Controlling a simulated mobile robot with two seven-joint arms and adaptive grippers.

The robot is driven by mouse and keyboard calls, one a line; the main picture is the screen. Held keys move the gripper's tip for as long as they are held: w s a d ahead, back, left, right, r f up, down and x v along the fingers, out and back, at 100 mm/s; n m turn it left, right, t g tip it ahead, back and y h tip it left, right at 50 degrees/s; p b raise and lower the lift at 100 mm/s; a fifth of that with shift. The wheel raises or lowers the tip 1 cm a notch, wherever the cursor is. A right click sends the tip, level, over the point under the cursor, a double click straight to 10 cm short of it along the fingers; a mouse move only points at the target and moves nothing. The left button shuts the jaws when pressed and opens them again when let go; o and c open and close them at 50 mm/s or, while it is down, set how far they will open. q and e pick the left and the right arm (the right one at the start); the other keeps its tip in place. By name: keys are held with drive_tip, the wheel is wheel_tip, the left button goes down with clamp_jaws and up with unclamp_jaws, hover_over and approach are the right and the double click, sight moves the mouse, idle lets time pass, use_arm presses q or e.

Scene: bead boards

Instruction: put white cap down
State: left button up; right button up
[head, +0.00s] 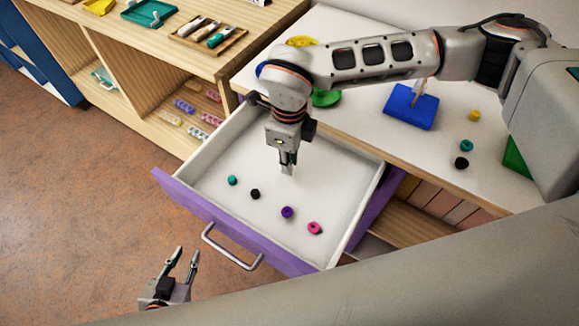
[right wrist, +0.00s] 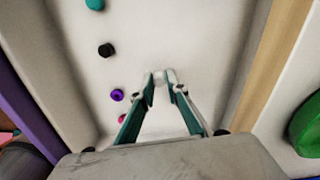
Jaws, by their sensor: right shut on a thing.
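My right gripper (head: 288,168) points straight down into the open purple-fronted drawer (head: 213,227). In the right wrist view the right gripper (right wrist: 162,82) is shut on a small white cap (right wrist: 160,78) at its fingertips. The cap is hard to make out in the head view against the white drawer floor, and I cannot tell whether it touches the floor. My left gripper (head: 183,262) is open and empty, low in front of the drawer.
A teal cap (head: 232,180), a black cap (head: 255,194), a purple cap (head: 287,212) and a pink cap (head: 314,228) lie in a row on the drawer floor. The drawer floor's right part is clear.

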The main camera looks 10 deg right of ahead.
use_arm(q)
drive_tip(key=shift+f, duration=0.2)
use_arm(e)
drive_tip(key=shift+f, duration=1.65)
drive_tip(key=shift+f, duration=0.15)
drive_tip(key=o, duration=0.7)
drive_tip(key=shift+c, duration=0.2)
wheel_tip(320, 180, up, 12)
drive_tip(key=shift+f+p, duration=0.25)
drive_tip(key=shift+p, duration=0.2)
drive_tip(key=shift+r, duration=0.45)
use_arm(q)
drive_tip(key=shift+s+d+r, duration=0.15)
drive_tip(key=shift+s+r, duration=0.05)
drive_tip(key=shift+s, duration=0.1)
